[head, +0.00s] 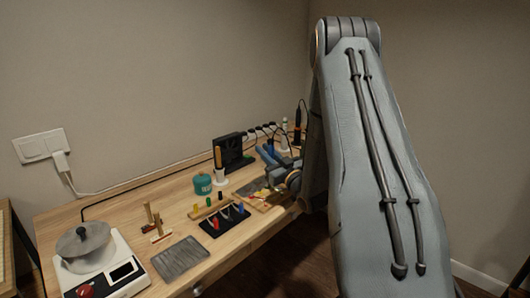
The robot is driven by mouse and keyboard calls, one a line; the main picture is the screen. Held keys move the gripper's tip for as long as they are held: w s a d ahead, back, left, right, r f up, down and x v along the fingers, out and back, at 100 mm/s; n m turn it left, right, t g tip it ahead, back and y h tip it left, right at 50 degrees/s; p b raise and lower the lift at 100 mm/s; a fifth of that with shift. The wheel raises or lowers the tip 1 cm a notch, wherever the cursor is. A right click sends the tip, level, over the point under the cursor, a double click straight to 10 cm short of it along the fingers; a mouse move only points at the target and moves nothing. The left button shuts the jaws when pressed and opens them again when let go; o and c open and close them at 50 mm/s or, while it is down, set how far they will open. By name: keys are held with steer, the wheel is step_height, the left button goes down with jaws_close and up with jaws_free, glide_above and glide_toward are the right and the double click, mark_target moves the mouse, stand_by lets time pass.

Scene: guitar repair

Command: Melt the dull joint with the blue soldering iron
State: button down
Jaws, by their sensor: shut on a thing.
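My gripper (275,180) is low over the right part of the workbench, small and partly covered by my own arm. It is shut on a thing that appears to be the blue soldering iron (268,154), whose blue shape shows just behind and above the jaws. The tip of the iron cannot be made out. A light board (262,204) with small red and yellow parts lies just below the gripper. The dull joint is too small to tell, and I cannot see whether the iron touches anything.
A black box (229,152), a teal pot (202,185) and a black rack of coloured tools (224,220) stand left of the gripper. A grey ridged mat (180,260) and a white device with a round pan (97,270) are at the front left.

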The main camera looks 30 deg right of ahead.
steer(key=shift+r, duration=0.1)
step_height(320, 180, up, 7)
steer(key=p, duration=0.4)
stand_by(0.6)
steer(key=d+r, duration=0.2)
steer(key=d, duration=0.6)
steer(key=shift+p, duration=0.3)
steer(key=shift+f, duration=0.1)
stand_by(0.5)
